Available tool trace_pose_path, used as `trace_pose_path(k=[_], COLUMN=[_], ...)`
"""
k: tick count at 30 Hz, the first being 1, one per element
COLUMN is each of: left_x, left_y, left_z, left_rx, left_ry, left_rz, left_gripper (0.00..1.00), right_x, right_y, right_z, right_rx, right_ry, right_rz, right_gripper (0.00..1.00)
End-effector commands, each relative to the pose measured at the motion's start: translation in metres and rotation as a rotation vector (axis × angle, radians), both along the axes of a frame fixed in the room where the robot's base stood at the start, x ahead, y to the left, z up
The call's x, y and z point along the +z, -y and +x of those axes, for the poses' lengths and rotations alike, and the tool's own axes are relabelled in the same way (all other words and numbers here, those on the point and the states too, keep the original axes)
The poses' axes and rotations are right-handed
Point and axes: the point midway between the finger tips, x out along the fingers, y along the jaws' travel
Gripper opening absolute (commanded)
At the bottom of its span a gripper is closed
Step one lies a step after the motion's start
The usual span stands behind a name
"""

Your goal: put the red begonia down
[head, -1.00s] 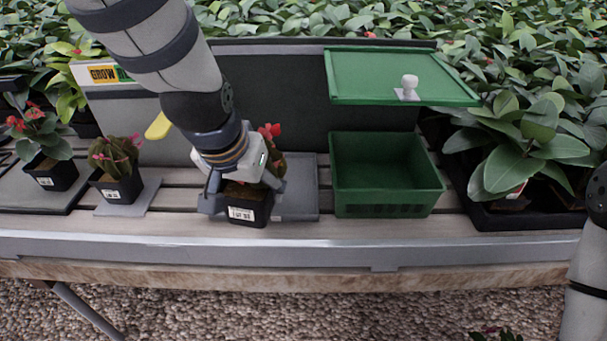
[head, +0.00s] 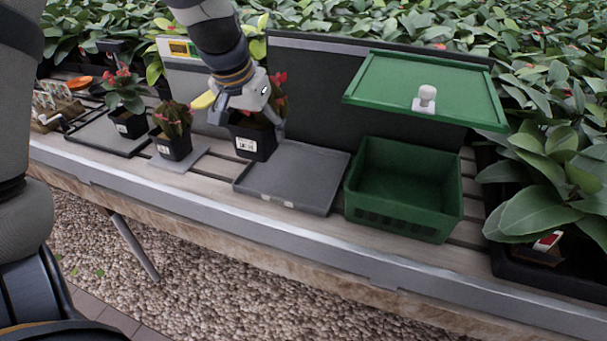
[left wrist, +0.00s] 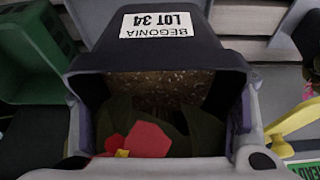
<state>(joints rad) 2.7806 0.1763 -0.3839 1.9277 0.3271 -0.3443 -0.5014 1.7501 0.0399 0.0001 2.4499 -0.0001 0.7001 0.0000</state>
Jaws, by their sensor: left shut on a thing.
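The red begonia (head: 279,98) stands upright in a black pot (head: 256,143) with a white label. My left gripper (head: 254,118) is shut on this pot. The pot is at the back left corner of a bare grey tray (head: 300,172); I cannot tell whether its base touches anything. In the left wrist view the pot (left wrist: 165,55) fills the middle, its label reading "BEGONIA LOT 34", with a red flower (left wrist: 148,140) below and a finger on each side. My right gripper is not in view.
A green crate (head: 405,222) stands right of the tray, under a raised green lid (head: 425,82) with a white knob. Two other potted plants (head: 173,146) (head: 130,123) stand to the left. A dark panel (head: 320,95) rises behind. A large leafy plant (head: 545,165) is at right.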

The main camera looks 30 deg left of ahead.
Motion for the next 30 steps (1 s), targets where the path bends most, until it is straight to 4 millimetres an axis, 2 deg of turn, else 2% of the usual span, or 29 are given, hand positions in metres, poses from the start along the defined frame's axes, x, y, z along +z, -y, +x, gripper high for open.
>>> trace_pose_path(k=[2, 8, 10, 12, 15, 20, 27, 30], left_x=[-0.004, -0.034, -0.050, -0.070, -0.087, -0.095, -0.131, -0.129], left_y=[-0.001, 0.029, 0.040, 0.046, 0.054, 0.059, 0.062, 0.062], left_z=[0.007, 0.061, 0.081, 0.092, 0.106, 0.117, 0.122, 0.122], left_rx=[0.001, -0.002, -0.003, 0.000, 0.001, 0.003, 0.004, 0.003], left_ry=[-0.003, -0.006, -0.013, -0.018, -0.014, -0.005, -0.002, 0.002], left_rz=[0.002, 0.004, 0.005, 0.002, 0.001, 0.001, 0.000, 0.000], left_gripper=[0.12, 0.12, 0.12, 0.12, 0.12, 0.12, 0.12, 0.12], right_x=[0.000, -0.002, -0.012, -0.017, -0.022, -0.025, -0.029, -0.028], right_y=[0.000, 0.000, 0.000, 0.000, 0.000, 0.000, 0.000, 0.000], right_z=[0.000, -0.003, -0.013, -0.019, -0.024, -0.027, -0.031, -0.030], right_rx=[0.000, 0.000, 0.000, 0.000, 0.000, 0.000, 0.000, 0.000], right_ry=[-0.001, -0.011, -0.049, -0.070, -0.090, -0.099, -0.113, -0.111], right_rz=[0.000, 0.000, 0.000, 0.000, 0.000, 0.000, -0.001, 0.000], right_gripper=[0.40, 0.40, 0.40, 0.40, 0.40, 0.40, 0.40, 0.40])
